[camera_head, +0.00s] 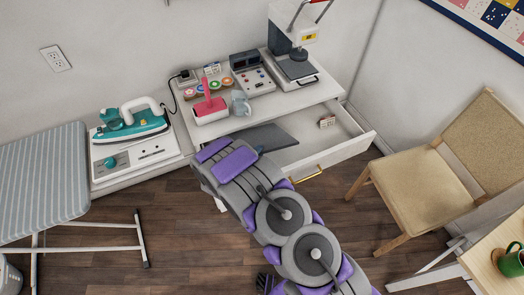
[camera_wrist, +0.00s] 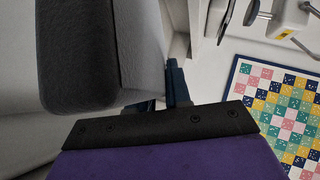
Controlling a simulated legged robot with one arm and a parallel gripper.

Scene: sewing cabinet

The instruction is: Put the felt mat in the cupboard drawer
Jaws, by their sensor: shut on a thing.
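The felt mat (camera_head: 268,136) is dark grey and lies flat over the left part of the open white cupboard drawer (camera_head: 350,146) in the head view. I cannot tell whether it touches the drawer floor. In the wrist view the mat (camera_wrist: 82,50) is large and close, filling the upper left. My gripper (camera_wrist: 177,84) is shut on the mat, its dark blue fingers beside the mat's edge. In the head view my arm hides most of the gripper and the mat's near edge.
A small white labelled item (camera_head: 327,121) sits in the drawer's back right. A chair (camera_head: 425,185) stands right; an iron (camera_head: 133,122) and ironing board (camera_head: 42,185) are left.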

